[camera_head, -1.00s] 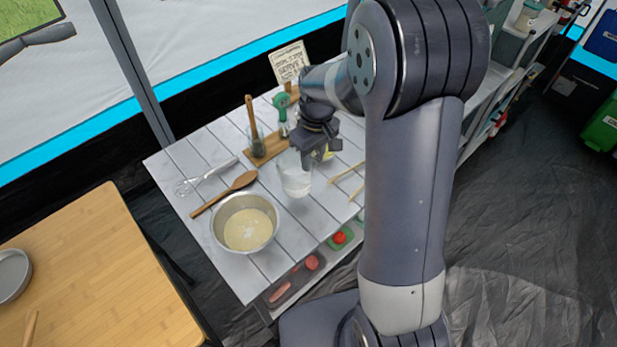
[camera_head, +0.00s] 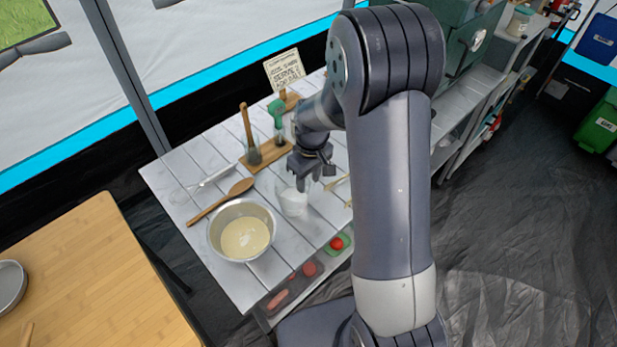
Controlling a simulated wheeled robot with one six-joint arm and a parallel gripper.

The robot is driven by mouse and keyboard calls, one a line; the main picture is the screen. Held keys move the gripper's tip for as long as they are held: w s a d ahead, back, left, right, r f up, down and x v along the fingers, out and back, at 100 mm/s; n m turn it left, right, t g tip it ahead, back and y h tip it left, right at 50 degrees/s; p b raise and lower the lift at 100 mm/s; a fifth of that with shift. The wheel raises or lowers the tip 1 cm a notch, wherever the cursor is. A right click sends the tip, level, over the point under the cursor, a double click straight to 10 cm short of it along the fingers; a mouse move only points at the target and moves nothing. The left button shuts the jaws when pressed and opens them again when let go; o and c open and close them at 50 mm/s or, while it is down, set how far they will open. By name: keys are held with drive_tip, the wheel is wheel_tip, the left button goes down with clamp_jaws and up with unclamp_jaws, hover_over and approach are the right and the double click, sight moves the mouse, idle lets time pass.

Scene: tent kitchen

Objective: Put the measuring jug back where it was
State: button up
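The clear measuring jug (camera_head: 293,203) has pale contents and is upright at the middle of the white slatted table (camera_head: 222,141), right of the metal bowl. My gripper (camera_head: 311,181) is at the jug's upper right side, pointing down, and appears shut on it. The fingers hide part of the jug's rim and side, and its handle is not clear. I cannot tell whether the jug's base touches the table.
A metal bowl of pale batter (camera_head: 245,238) stands left of the jug. A wooden spoon (camera_head: 222,200) and a whisk (camera_head: 203,184) lie beyond it. A wooden board (camera_head: 262,161) with upright utensils is behind. Wooden sticks (camera_head: 338,183) lie to the right.

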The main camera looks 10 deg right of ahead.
drive_tip(key=shift+o, duration=1.3)
drive_tip(key=shift+r, duration=0.1)
drive_tip(key=r, duration=1.2)
drive_tip(key=shift+w+d+r, duration=0.1)
drive_tip(key=shift+w+d, duration=0.05)
drive_tip(key=shift+d, duration=0.25)
